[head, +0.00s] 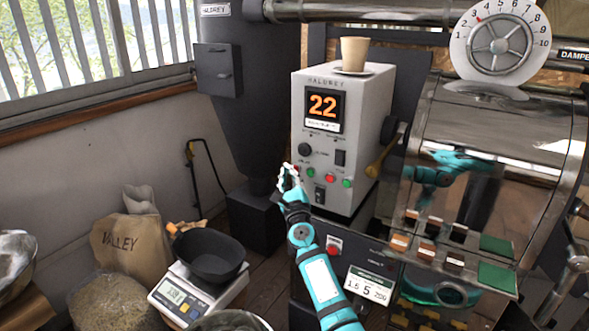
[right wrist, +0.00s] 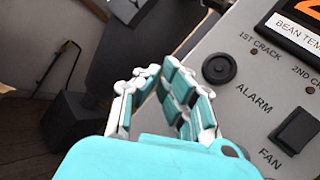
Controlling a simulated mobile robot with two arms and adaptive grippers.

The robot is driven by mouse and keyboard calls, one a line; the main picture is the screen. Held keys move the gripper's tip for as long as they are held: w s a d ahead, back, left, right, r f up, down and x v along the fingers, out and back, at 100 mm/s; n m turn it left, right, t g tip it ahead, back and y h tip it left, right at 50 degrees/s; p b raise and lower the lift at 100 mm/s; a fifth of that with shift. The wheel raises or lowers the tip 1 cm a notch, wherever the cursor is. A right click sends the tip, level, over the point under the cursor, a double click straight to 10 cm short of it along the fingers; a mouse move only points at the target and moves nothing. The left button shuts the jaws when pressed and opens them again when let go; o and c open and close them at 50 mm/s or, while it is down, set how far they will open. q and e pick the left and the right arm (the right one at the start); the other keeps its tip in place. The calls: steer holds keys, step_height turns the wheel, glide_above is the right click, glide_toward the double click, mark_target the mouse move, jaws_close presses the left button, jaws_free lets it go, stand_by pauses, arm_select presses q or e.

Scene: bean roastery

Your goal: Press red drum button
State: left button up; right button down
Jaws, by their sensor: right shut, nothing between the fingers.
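The grey roaster control box (head: 378,112) has an orange "22" display. On its lower front a red button (head: 330,178) sits between two green buttons, one on the left (head: 312,171) and one on the right (head: 347,183). Another red button (head: 334,247) is on the dark panel below. The button labels are too small to read. My right gripper (head: 288,171) is shut and empty, in front of the box's lower left edge, left of the buttons. In the right wrist view its fingertips (right wrist: 160,68) are beside the panel; the red buttons are out of that view. My left gripper is not in view.
A black knob (right wrist: 218,69) labelled ALARM and a black FAN switch (right wrist: 297,130) are on the panel. A cup (head: 354,53) stands on top of the box. The shiny drum (head: 490,130) is at right. A scale (head: 197,297) holds a black bowl (head: 208,258).

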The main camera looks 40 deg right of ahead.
steer(key=shift+s+a+p, duration=0.3)
steer(key=shift+a, duration=0.5)
steer(key=shift+s+a+p, duration=0.3)
steer(key=shift+s+a, duration=0.05)
steer(key=shift+a, duration=0.4)
steer(key=shift+s+a+p, duration=0.3)
steer(key=shift+a, duration=0.5)
